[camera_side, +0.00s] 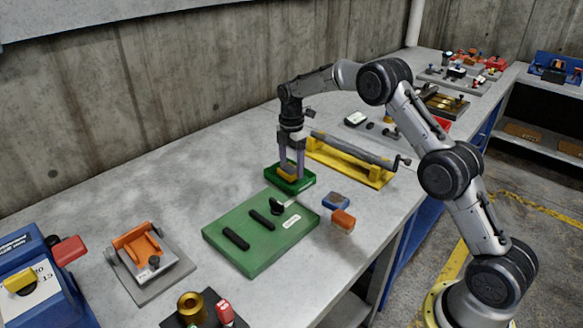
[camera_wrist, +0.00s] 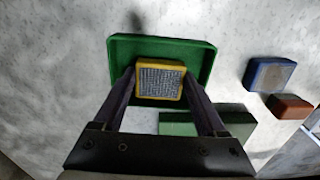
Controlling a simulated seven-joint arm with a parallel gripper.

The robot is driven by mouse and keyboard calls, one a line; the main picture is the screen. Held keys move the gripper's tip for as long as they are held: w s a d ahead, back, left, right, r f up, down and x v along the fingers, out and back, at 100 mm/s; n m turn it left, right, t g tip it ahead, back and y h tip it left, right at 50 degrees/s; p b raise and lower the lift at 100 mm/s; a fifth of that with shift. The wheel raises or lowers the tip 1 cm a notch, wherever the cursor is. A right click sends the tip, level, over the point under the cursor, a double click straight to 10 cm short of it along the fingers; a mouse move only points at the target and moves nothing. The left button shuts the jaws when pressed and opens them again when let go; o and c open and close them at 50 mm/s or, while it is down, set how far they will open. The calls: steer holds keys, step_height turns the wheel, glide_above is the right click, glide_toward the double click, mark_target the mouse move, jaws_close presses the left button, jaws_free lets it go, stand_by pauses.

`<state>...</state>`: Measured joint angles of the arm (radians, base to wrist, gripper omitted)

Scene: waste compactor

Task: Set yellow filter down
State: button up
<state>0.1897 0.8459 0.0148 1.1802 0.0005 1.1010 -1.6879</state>
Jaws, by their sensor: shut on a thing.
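The yellow filter (camera_wrist: 160,79) is a small block with a yellow frame and a grey mesh face. In the side view the yellow filter (camera_side: 287,170) shows at the green tray, between the fingers. My gripper (camera_side: 291,168) points down over the tray and is shut on the filter; the gripper (camera_wrist: 158,85) also shows in the wrist view with a finger at each side of the filter. The green tray (camera_side: 301,187) is shallow with a raised rim; its rim also shows in the wrist view (camera_wrist: 205,55). I cannot tell whether the filter touches the tray floor.
A green board (camera_side: 245,245) with black handles lies in front of the tray. A blue block (camera_side: 335,200) and an orange block (camera_side: 343,220) lie to its right. A yellow stand with a grey bar (camera_side: 350,155) is behind. The bench left of the tray is clear.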

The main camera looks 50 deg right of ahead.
steer(key=shift+f, duration=0.45)
steer(key=shift+f, duration=0.1)
steer(key=o, duration=1.3)
steer(key=shift+o, duration=0.2)
